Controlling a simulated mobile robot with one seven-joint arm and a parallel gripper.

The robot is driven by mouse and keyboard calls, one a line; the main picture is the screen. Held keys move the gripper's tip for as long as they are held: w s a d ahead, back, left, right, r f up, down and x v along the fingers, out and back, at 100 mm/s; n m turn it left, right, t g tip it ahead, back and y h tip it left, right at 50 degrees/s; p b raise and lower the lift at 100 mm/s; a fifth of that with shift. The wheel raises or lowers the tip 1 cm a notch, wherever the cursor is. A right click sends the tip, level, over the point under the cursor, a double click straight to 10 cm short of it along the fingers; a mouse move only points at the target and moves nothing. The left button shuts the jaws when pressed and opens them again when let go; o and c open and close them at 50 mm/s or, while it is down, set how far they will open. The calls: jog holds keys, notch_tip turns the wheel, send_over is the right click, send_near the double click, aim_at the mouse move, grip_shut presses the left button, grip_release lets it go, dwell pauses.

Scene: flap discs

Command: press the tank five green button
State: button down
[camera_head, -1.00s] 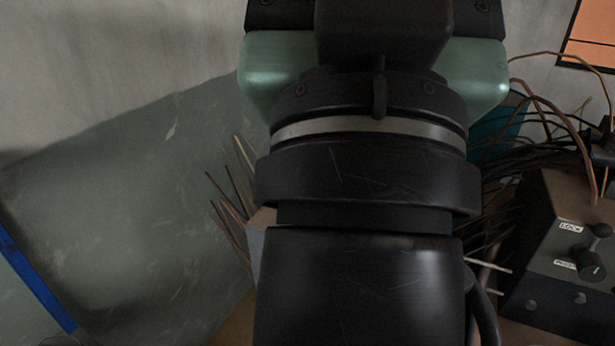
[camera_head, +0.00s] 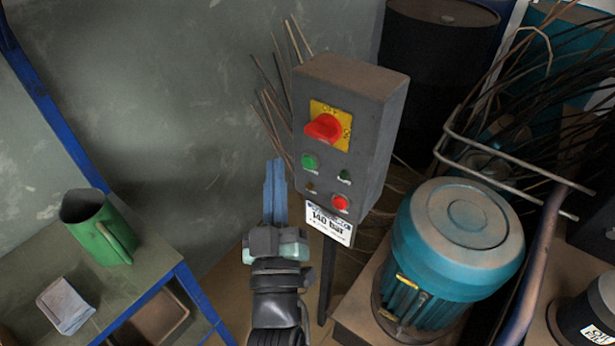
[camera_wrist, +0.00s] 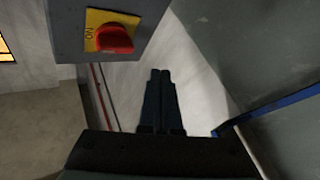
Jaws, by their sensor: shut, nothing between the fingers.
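A grey control box (camera_head: 350,110) stands on a post in the middle of the head view. Its front has a green button (camera_head: 309,162) at left, a red button (camera_head: 340,203) at lower right, a small dark green button (camera_head: 345,177) and a red rotary switch (camera_head: 325,128) on a yellow plate. No "tank five" label is readable. My gripper (camera_head: 275,165) is shut and empty, pointing up just left of the box, apart from the green button. In the wrist view the shut fingers (camera_wrist: 160,75) sit below and right of the red switch (camera_wrist: 114,39); the green button is out of that view.
A label plate reading 140 bar (camera_head: 330,222) hangs below the box. A blue motor (camera_head: 460,240) with metal rails stands at right. A low table at left holds a green jug (camera_head: 98,228) and a folded cloth (camera_head: 66,305). Thin rods stick out behind the box.

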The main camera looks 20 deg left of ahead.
aim_at(309, 162)
notch_tip(309, 162, down, 7)
jog(key=s+a+n+g+y, duration=0.1)
jog(key=s+a, duration=0.1)
jog(key=shift+s+b, duration=0.15)
jog(key=shift+b, duration=0.3)
jog(key=shift+d+r, duration=0.1)
jog(key=w+d+p, duration=0.3)
jog(key=w+p, duration=0.2)
jog(key=w, duration=0.3)
jog(key=shift+w, duration=0.2)
dwell(1.5)
jog(key=shift+w+d, duration=0.1)
jog(key=shift+w, duration=0.25)
